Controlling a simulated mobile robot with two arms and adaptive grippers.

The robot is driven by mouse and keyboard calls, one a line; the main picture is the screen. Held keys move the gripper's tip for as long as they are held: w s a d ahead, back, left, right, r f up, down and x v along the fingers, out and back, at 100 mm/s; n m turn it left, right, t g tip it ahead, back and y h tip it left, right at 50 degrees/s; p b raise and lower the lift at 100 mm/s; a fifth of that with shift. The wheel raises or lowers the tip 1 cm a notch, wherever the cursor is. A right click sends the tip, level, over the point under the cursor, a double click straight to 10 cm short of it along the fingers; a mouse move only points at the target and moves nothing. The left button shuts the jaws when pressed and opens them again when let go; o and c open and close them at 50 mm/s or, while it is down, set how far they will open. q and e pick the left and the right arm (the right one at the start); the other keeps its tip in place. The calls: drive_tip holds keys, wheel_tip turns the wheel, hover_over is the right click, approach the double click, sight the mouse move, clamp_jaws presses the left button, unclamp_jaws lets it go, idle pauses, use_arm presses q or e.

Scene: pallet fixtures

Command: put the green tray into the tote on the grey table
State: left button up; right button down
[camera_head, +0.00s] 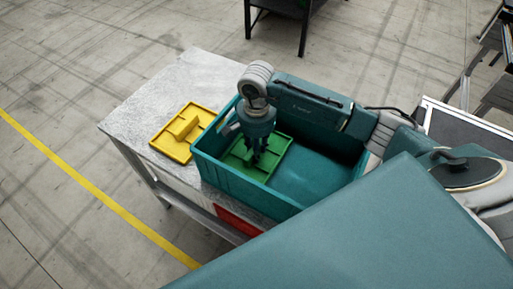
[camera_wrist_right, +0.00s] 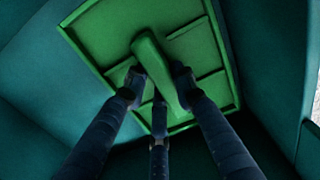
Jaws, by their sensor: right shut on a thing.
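The green tray (camera_head: 276,147) is inside the teal tote (camera_head: 240,188), in its left part. The tote stands on the grey table (camera_head: 190,73). My right gripper (camera_head: 256,156) reaches down into the tote from above and is shut on the tray's raised middle bar. In the right wrist view the fingers (camera_wrist_right: 158,95) close around the bar of the green tray (camera_wrist_right: 108,36), with the tote walls (camera_wrist_right: 38,80) around it. I cannot tell whether the tray touches the tote floor. My left gripper is not in view.
A yellow tray (camera_head: 172,146) lies on the table just left of the tote. The right part of the tote floor (camera_head: 310,178) is bare. A red thing (camera_head: 238,221) shows below the table's front edge. A dark table (camera_head: 285,12) stands behind.

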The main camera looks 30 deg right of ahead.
drive_tip(key=c, duration=1.4)
unclamp_jaws()
drive_tip(key=shift+r+p, duration=0.25)
drive_tip(key=shift+p, duration=0.05)
wheel_tip(320, 180, up, 12)
drive_tip(key=b, duration=0.3)
drive_tip(key=shift+b, duration=0.4)
drive_tip(key=shift+f, duration=0.1)
